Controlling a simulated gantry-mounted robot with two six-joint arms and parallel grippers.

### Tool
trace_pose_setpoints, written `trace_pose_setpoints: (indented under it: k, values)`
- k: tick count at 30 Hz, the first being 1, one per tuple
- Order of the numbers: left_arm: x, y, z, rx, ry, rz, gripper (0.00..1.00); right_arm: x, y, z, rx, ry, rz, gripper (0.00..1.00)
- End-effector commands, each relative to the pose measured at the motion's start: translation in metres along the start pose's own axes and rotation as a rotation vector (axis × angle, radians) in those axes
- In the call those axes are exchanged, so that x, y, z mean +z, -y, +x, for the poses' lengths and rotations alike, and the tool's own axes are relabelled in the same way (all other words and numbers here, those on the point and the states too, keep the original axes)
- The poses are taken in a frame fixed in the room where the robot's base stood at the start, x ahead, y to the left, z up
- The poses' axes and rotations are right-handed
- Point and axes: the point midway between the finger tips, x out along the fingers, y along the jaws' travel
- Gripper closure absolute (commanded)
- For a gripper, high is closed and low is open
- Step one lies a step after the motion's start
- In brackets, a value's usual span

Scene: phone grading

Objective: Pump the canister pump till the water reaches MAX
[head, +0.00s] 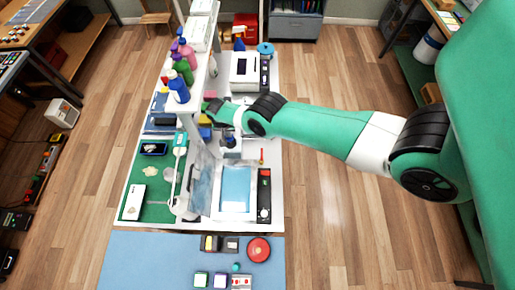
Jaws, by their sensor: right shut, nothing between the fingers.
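My right arm reaches in from the right across the bench. Its gripper (212,107) is small and dark at the left end of the arm, beside the white shelf upright. It is shut and holds nothing. Below the wrist is a small dark-topped object (230,141), partly covered by the arm; I cannot tell whether it is the canister pump. No water level or MAX mark can be made out. A light-blue rectangular basin (236,188) sits in a white frame on the bench's right side. My left gripper is not in view.
A white shelf (200,75) with several spray bottles (181,69) stands above the bench. A green mat (155,188) holds a phone (153,149) and a white box (133,202). A white machine (244,68) is at the back. A blue mat (150,260) lies in front.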

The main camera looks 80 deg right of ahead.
Motion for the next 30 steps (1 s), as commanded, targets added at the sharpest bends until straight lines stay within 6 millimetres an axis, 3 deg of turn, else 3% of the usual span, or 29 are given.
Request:
trace_pose_setpoints:
  k: [18,30]
  values:
    - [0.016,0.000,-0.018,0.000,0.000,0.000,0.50,0.005,0.000,0.024,0.000,0.000,0.000,1.00]
    - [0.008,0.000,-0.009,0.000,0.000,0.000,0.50,0.003,0.000,0.013,0.000,0.000,0.000,1.00]
